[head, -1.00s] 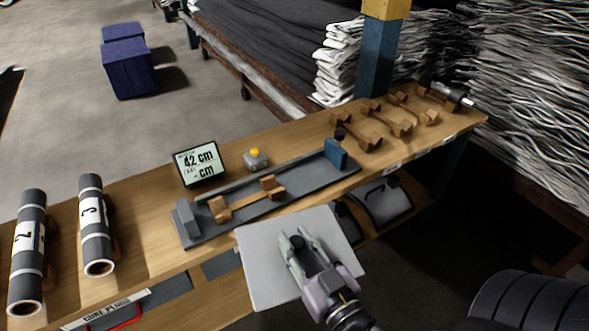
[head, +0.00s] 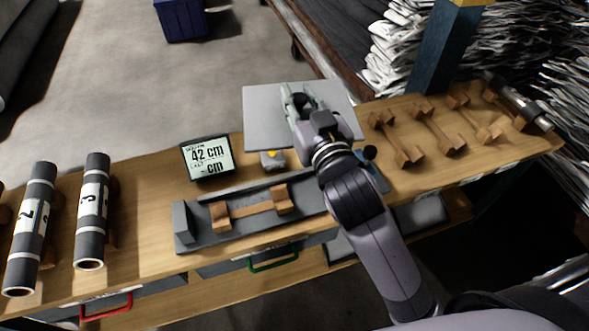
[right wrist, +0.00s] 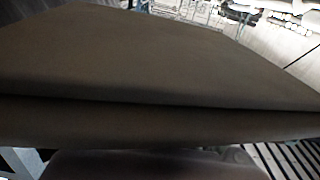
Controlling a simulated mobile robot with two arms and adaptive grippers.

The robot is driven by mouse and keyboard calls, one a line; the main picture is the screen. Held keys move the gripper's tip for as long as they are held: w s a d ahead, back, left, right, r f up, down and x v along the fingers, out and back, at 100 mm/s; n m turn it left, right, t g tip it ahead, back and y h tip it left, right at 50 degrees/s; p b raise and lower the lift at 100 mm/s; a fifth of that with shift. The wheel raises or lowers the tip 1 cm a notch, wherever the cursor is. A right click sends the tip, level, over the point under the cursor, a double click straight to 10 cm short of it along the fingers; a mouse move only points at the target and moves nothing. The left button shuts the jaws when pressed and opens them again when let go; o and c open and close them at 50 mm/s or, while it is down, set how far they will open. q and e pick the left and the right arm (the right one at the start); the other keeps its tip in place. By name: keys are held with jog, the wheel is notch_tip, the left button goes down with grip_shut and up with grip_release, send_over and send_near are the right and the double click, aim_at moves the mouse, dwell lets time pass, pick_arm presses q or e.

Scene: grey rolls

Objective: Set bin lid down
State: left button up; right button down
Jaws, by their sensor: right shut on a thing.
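The bin lid (head: 262,115) is a flat light-grey panel in the head view. It is over the far edge of the wooden bench, beyond the grey measuring fixture. My right gripper (head: 298,97) is shut on the lid, and my arm reaches across the bench from the lower right. The lid (right wrist: 150,60) fills much of the right wrist view as a dark slab, hiding the fingertips there. I cannot tell whether the lid touches anything below it. My left gripper is not in view.
Two numbered rolls (head: 93,210) lie at left, wooden cradles at right. Open floor (head: 110,90) lies beyond the bench.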

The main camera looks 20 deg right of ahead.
jog(key=f+b, duration=0.1)
jog(key=f, duration=0.5)
jog(key=f+b, duration=0.1)
jog(key=f, duration=0.5)
jog(key=f+b, duration=0.2)
jog(key=f, duration=0.5)
jog(key=shift+s+f, duration=0.1)
jog(key=shift+s, duration=0.15)
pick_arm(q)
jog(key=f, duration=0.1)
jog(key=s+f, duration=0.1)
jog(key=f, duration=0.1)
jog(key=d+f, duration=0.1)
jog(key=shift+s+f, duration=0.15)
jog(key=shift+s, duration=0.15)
pick_arm(e)
jog(key=shift+f, duration=0.15)
jog(key=c, duration=1.8)
grip_release()
jog(key=shift+f, duration=0.1)
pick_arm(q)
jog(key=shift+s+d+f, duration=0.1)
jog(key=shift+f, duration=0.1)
pick_arm(e)
jog(key=o, duration=0.5)
